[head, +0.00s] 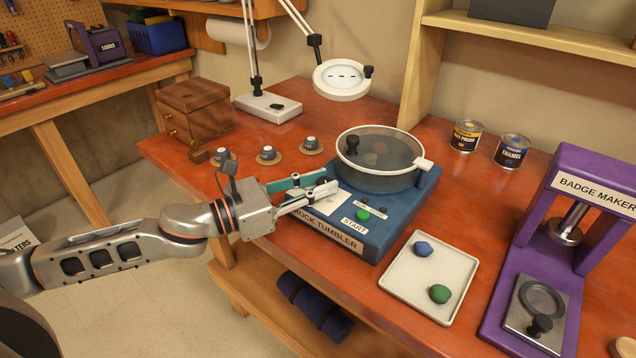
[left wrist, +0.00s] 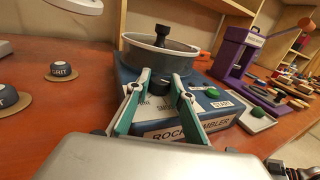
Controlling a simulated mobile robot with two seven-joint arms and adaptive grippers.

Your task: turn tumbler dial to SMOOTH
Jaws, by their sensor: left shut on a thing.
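The rock tumbler (head: 398,222) is a blue box with a round clear-lidded drum (head: 380,160) on top and a green START button (head: 363,215). My left gripper (head: 326,187) reaches over its left part. In the left wrist view the gripper (left wrist: 160,84) is shut on the dark tumbler dial (left wrist: 160,87), with one teal-and-grey finger on each side. Partly covered lettering shows on the panel below the dial. I cannot tell where the dial points. In the head view the fingers hide the dial. My right gripper is not in view.
A white tray (head: 400,292) with a blue and a green stone lies right of the tumbler. A purple badge maker (head: 570,200) stands at the far right. Several grit cups, a wooden box (head: 195,108) and a magnifier lamp (head: 341,80) stand behind and left.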

